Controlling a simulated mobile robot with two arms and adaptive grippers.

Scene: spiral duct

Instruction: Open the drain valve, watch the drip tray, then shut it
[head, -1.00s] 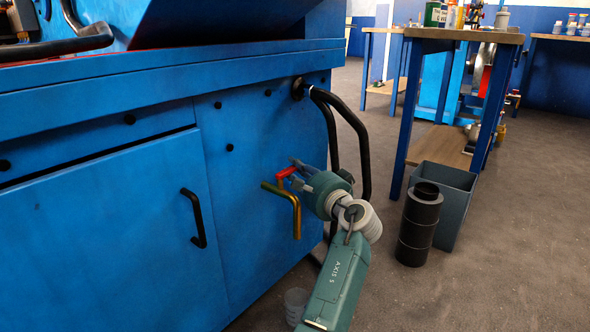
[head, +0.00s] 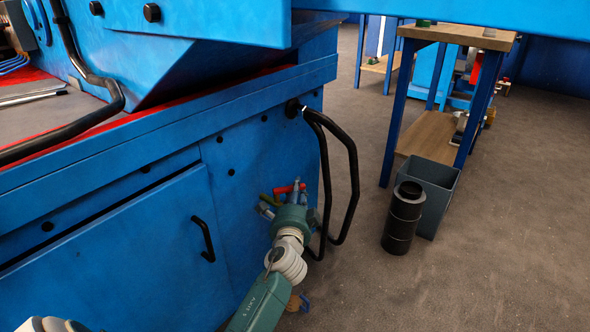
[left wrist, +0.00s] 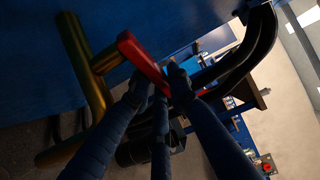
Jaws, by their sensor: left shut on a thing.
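The drain valve has a red lever (head: 288,188) and a brass pipe (head: 266,199) on the blue machine's side panel. My left gripper (head: 284,196) is at the lever and hides most of the pipe in the head view. In the left wrist view the fingers (left wrist: 163,92) are shut on the red lever (left wrist: 141,60). The bent brass pipe (left wrist: 80,55) is beside them at the left. I cannot make out a drip tray; a small brownish thing (head: 294,302) low beside my arm is too hidden to tell. My right gripper is not in view.
A bent black handrail (head: 354,185) stands just right of the valve. A black cylinder (head: 403,218) and a grey bin (head: 439,190) are on the floor farther right, by a workbench (head: 455,33). The cabinet door has a black handle (head: 203,239). Open floor lies at the right.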

